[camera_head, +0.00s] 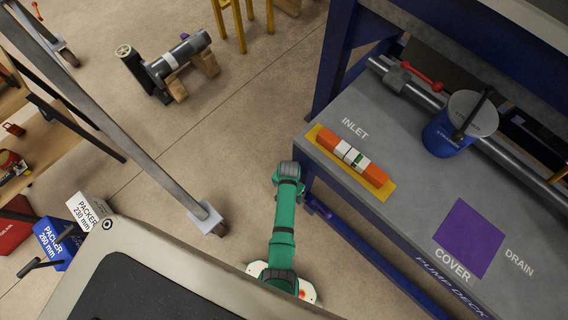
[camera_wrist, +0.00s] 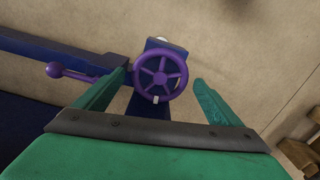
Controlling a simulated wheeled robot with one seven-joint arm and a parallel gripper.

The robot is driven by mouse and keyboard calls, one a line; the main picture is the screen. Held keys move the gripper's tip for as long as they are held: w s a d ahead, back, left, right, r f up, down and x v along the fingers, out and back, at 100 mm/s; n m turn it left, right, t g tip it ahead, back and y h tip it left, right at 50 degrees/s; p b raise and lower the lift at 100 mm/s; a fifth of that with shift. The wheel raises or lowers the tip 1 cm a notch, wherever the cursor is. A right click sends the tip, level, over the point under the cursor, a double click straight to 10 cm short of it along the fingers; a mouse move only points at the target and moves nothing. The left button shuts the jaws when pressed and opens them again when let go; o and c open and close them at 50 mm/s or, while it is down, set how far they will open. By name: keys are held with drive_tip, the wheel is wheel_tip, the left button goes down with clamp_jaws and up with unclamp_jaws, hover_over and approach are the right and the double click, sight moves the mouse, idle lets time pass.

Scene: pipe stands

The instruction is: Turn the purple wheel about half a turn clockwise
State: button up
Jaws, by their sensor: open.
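The purple wheel (camera_wrist: 160,73) has several spokes and a round hub, and is mounted on a dark blue bracket. A small white mark (camera_wrist: 155,100) shows at the bottom of its rim. My gripper (camera_wrist: 162,76) is open, with one green finger to the left of the wheel and one to the right. The wheel appears between the fingers in the picture; a gap shows on the right, and I cannot tell how far the fingertips are from it in depth. In the head view a small purple part (camera_head: 319,208) shows below the bench edge; I cannot tell whether it is the wheel.
A purple lever with a ball end (camera_wrist: 55,70) lies left of the wheel along a blue beam (camera_wrist: 40,45). The grey bench (camera_head: 400,200) carries an orange-and-white bar (camera_head: 348,156) and a blue canister (camera_head: 440,138). A caster leg (camera_head: 207,218) stands left of my arm.

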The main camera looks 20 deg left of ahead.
drive_tip(key=shift+r, duration=2.45)
wheel_tip(320, 180, up, 11)
drive_tip(key=shift+f, duration=0.1)
